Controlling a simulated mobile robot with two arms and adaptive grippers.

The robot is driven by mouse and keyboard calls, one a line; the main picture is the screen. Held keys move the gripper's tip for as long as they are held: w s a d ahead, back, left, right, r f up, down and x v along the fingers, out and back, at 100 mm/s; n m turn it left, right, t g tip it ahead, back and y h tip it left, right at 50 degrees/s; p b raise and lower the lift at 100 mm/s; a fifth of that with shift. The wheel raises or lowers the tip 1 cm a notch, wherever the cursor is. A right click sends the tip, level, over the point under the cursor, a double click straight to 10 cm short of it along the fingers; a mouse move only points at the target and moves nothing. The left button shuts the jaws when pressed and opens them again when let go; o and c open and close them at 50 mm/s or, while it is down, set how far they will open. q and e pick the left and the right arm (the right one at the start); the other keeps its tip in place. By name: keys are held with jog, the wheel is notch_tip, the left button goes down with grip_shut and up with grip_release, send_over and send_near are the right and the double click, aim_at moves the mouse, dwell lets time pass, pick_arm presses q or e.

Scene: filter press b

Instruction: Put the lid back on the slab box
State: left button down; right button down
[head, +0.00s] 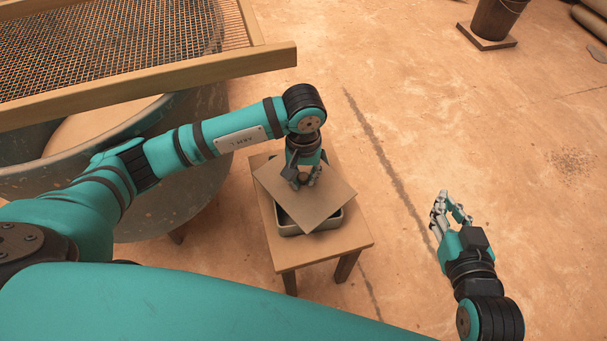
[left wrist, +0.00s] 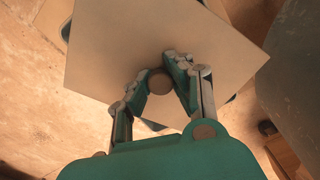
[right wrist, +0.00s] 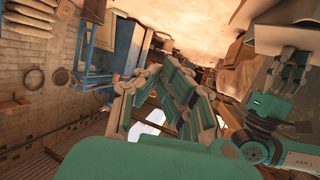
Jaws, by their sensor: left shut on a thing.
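The lid (head: 325,203) is a flat, square, brown-grey plate with a round knob (left wrist: 158,83). My left gripper (head: 304,180) is shut on the knob from above. The slab box (head: 318,227) is a shallow grey container on a small wooden stool (head: 300,255). The lid is over the box and turned relative to it, so a front part of the box and its dark inside show. The lid hides the rest, and I cannot tell whether it touches the rim. My right gripper (head: 452,208) is open and empty, to the right of the stool.
A round tub (head: 190,185) stands left of the stool, with a wood-framed mesh screen (head: 150,85) across it. A bucket (head: 497,18) stands on a board at the back right. The floor right of the stool is clear.

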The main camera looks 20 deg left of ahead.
jog(key=shift+w+a+r+t+y, duration=0.2)
jog(key=shift+r+t, duration=0.15)
jog(key=shift+r, duration=0.2)
jog(key=shift+w+a+r+t+y, duration=0.1)
jog(key=shift+w+r+t, duration=0.1)
jog(key=shift+r+t, duration=0.25)
dwell(0.7)
pick_arm(q)
jog(key=c, duration=0.6)
grip_release()
jog(key=shift+c, duration=0.2)
jog(key=shift+r, duration=0.1)
pick_arm(e)
jog(key=shift+d, duration=0.1)
